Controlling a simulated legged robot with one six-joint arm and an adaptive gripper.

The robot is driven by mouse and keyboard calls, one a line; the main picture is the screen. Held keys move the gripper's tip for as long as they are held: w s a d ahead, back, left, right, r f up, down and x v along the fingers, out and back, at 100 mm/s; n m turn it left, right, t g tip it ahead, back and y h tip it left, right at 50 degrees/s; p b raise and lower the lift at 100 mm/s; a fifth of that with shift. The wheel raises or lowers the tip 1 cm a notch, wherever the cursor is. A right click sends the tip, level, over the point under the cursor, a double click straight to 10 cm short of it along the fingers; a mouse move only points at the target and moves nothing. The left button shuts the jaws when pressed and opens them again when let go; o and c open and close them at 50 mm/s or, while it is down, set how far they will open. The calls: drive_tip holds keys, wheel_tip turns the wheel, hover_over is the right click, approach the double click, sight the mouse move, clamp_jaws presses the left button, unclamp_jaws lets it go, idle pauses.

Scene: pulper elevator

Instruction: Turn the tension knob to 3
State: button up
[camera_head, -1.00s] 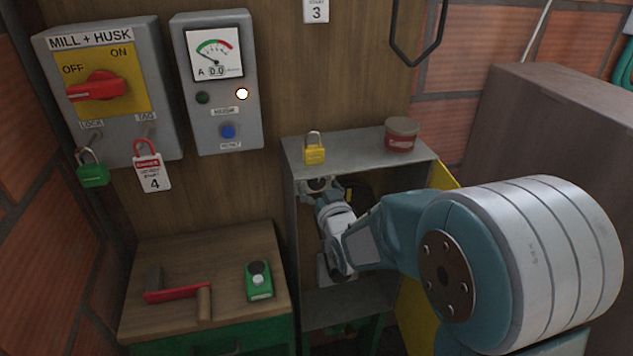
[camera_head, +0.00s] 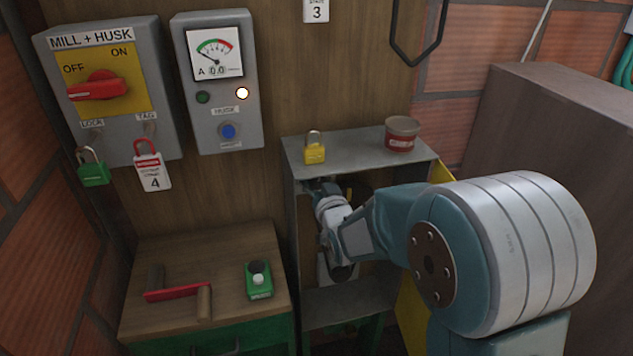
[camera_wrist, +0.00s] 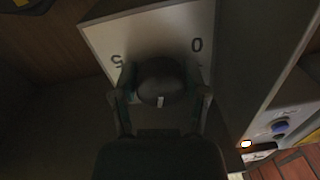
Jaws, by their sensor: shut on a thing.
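The tension knob (camera_wrist: 160,84) is a dark round knob with a small pale mark, seen in the wrist view in front of a white dial plate (camera_wrist: 150,35). The plate shows a 0 at the right and another digit, which looks like a 5, at the left; other marks are hidden. My gripper (camera_wrist: 160,100) is shut on the knob, one finger on each side. In the head view my arm reaches into the grey cabinet (camera_head: 360,152), and the knob is hidden there.
A yellow padlock (camera_head: 315,148) and a red-brown tin (camera_head: 402,134) stand on the cabinet top. Its yellow door (camera_head: 413,310) is open at the right.

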drive_tip(key=shift+m, duration=0.5)
drive_tip(key=o, duration=1.1)
drive_tip(key=shift+o, duration=0.2)
drive_tip(key=v, duration=1.1)
drive_tip(key=shift+s, duration=0.45)
